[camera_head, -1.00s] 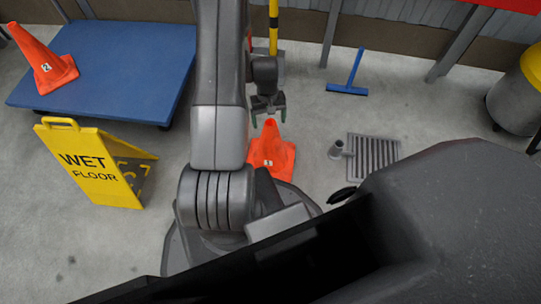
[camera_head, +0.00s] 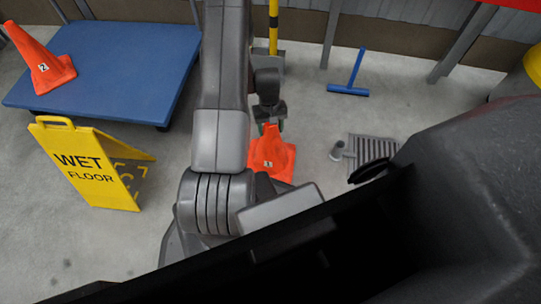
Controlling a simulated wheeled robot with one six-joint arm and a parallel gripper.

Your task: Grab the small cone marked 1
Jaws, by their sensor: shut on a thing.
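A small orange cone (camera_head: 272,152) with a white label stands upright on the floor near the middle of the head view, just right of my arm. The label appears to read 1. My gripper (camera_head: 270,126) is at the top of this cone, shut on its tip, with the fingers partly hidden by the wrist above. A second orange cone (camera_head: 42,62), labelled 2, stands on the blue platform (camera_head: 110,75) at the upper left.
A yellow wet floor sign (camera_head: 88,168) stands at the left. A blue squeegee (camera_head: 348,90) lies behind. A yellow-and-black pole (camera_head: 273,30) stands behind the gripper.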

